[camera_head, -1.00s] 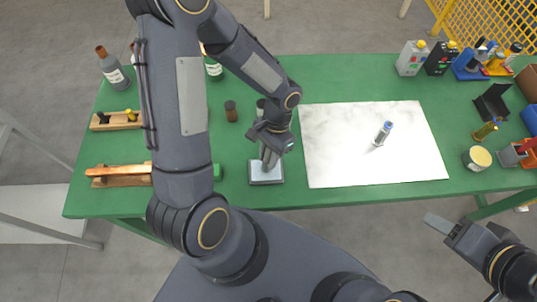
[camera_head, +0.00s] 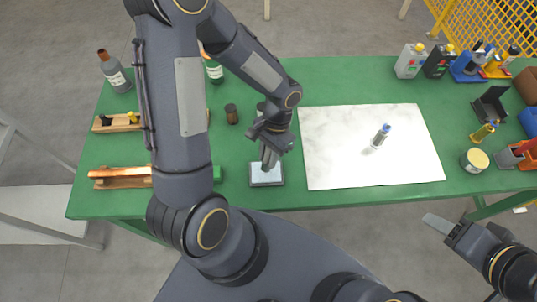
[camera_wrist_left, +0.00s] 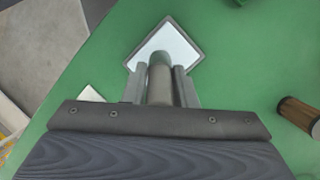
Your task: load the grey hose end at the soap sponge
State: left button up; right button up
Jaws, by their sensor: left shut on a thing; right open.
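My left gripper (camera_head: 268,160) points down over the soap sponge (camera_head: 266,177), a pale square pad in a dark-rimmed holder near the table's front edge. It is shut on the grey hose end (camera_wrist_left: 160,82), a short grey cylinder between the two fingers in the left wrist view. The hose end's lower tip is over the pad (camera_wrist_left: 172,40); I cannot tell whether it touches. The hose end is mostly hidden by the gripper in the head view. My right gripper (camera_head: 437,223) is open and empty, off the table's front edge at lower right.
A white marbled sheet (camera_head: 330,150) with a blue-capped vial (camera_head: 381,136) lies right of the sponge. Wooden racks (camera_head: 118,122) are at left. Bottles, a tin (camera_head: 475,160) and bins crowd the right. Green table shows between.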

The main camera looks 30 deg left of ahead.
aim_at(268, 151)
pick_arm(q)
jog(key=shift+r+p, duration=1.7)
jog(key=shift+r, duration=0.9)
jog(key=shift+f, duration=0.1)
